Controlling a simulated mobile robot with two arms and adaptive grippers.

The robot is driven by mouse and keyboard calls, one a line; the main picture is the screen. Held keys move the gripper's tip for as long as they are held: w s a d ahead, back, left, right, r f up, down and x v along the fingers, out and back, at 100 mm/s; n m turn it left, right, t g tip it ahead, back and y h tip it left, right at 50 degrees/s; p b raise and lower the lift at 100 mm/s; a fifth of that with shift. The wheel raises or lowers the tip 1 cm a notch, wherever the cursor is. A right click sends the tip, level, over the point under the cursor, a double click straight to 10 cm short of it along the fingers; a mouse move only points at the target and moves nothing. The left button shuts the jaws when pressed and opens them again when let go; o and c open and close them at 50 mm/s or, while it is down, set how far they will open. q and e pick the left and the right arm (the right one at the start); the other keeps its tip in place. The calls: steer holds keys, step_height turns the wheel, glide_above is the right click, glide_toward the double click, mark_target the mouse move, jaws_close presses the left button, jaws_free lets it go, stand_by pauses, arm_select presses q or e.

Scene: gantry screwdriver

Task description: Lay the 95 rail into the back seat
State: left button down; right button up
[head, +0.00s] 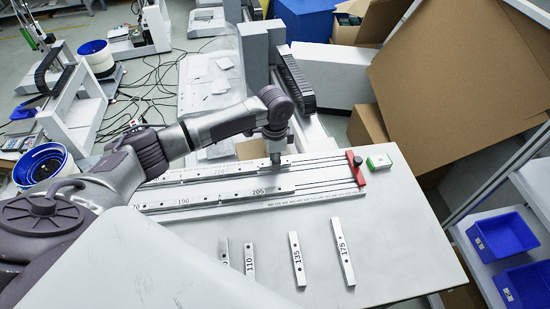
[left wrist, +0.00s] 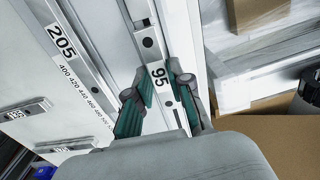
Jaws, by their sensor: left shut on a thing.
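My left gripper (head: 275,155) reaches down over the back of the long rail fixture (head: 330,200). In the left wrist view its teal-padded fingers (left wrist: 160,105) are shut on the 95 rail (left wrist: 151,50), a metal bar with dark holes and a white label. The rail lies along the fixture's far side there, behind the 205 rail (left wrist: 68,45). In the head view the 95 rail is mostly hidden by the gripper, to the right of the 220 rail (head: 222,171). I cannot tell whether it touches the seat's floor. My right gripper is not in view.
A red end stop (head: 355,167) closes the fixture's right end, beside a green-and-white box (head: 379,161). Loose rails 110 (head: 250,262), 135 (head: 297,259) and 175 (head: 343,251) lie in front, with one partly hidden. A grey gantry (head: 268,60) stands behind.

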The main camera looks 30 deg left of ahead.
arm_select(q)
steer(key=shift+f, duration=0.5)
stand_by(0.3)
steer(key=c, duration=1)
jaws_free()
step_height(320, 180, up, 12)
step_height(320, 180, up, 7)
steer(key=p, duration=0.9)
